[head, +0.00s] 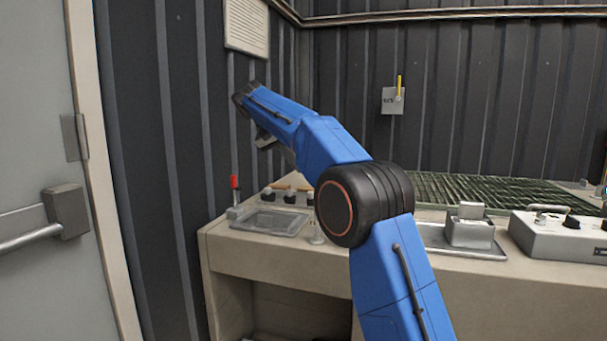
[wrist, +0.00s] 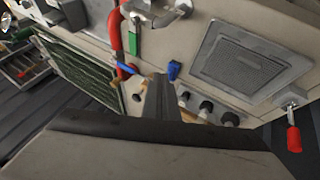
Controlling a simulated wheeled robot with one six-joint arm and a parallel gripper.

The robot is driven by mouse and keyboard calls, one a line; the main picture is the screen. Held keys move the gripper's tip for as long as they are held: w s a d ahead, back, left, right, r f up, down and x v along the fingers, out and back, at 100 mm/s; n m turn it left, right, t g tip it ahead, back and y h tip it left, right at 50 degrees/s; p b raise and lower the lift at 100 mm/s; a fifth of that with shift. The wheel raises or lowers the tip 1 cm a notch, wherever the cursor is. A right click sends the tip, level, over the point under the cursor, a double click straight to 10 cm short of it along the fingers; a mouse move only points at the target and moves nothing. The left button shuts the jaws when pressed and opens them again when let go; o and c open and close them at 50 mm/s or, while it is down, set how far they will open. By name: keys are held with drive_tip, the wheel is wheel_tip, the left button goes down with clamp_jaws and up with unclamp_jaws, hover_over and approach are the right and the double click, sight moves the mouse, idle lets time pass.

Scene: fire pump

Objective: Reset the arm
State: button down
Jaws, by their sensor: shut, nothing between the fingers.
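My blue arm rises across the middle of the head view and bends to the left above the counter. My gripper (head: 265,141) shows there as a small dark grey part below the arm's far end, largely hidden by the arm. In the wrist view my gripper (wrist: 162,92) points away from the camera, its fingers together and empty. It lies in front of a panel with black knobs and appears apart from it.
The counter (head: 225,254) carries a red-handled lever (head: 235,184), a shallow tray (head: 268,222), a grey block (head: 470,228) and a control box (head: 562,236). A yellow-handled wall switch (head: 392,100) is behind. A door (head: 35,130) stands left.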

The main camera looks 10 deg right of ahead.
drive_tip(key=shift+a+r, duration=0.25)
drive_tip(key=s+d+f+n+y, duration=0.1)
drive_tip(key=s+d+f, duration=0.15)
drive_tip(key=s, duration=0.65)
drive_tip(key=s+d+f+n+y, duration=0.15)
drive_tip(key=s+d, duration=0.25)
drive_tip(key=s, duration=0.5)
drive_tip(key=s+d+f+n+y, duration=0.15)
drive_tip(key=s+d, duration=0.25)
drive_tip(key=s, duration=0.5)
drive_tip(key=s+f+t+y, duration=0.2)
drive_tip(key=s+f+y, duration=0.1)
drive_tip(key=s+f, duration=2.1)
drive_tip(key=s, duration=0.3)
drive_tip(key=shift+s+f+n, duration=0.35)
drive_tip(key=shift+s+n, duration=0.05)
